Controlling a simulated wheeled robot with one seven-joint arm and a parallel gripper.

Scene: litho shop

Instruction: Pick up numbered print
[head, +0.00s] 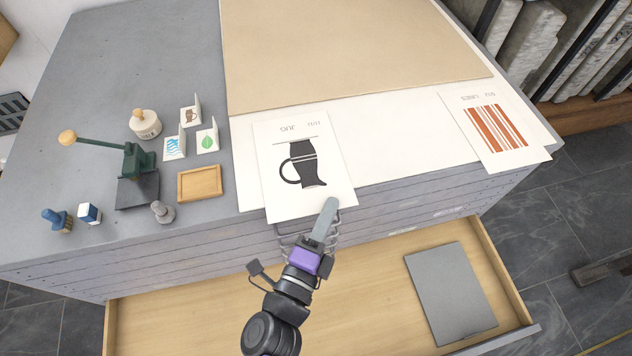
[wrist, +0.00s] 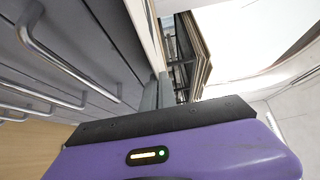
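The jug print (head: 272,195), a white sheet with a dark jug, lies on the cabinet's front edge with its near edge overhanging. Its lettering is upside down; JUG is readable, the other marking is too small to be sure. A second print with orange stripes (head: 497,130) lies at the right on the same top; it seems to be marked LINES with small figures beside it. My gripper (head: 331,205) is at the jug print's near right corner, one finger over it. In the wrist view the fingers (wrist: 158,92) are close together at the edge; the lower finger's contact is hidden.
On the grey cabinet top (head: 130,30) stand a green press (head: 135,160), stamps, small cards and a wooden tray (head: 200,182). A tan board (head: 340,50) lies behind the prints. An open drawer (head: 200,310) juts out below my gripper, holding a grey plate (head: 450,292).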

